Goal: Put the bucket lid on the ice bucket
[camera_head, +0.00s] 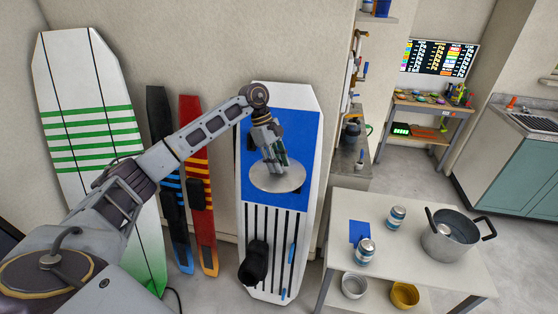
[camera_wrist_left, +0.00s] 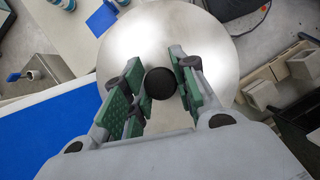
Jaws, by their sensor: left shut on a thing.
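The bucket lid (camera_head: 277,178) is a round silver disc. It hangs below my left gripper (camera_head: 276,167) in front of the blue-and-white board. In the left wrist view, the lid (camera_wrist_left: 170,30) fills the upper middle, and its black knob (camera_wrist_left: 160,83) sits between the green finger pads of my left gripper (camera_wrist_left: 157,88). The gripper is shut on the knob. A grey metal pot with two black handles, seemingly the ice bucket (camera_head: 450,235), stands open on the white table at the right, well apart from the lid. My right gripper is not in view.
The white table (camera_head: 420,275) also holds two striped cans (camera_head: 366,250) (camera_head: 396,217) and a blue square (camera_head: 360,232), left of the pot. A silver bowl (camera_head: 354,285) and a yellow bowl (camera_head: 404,294) are on its lower shelf. Boards (camera_head: 90,120) lean on the wall.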

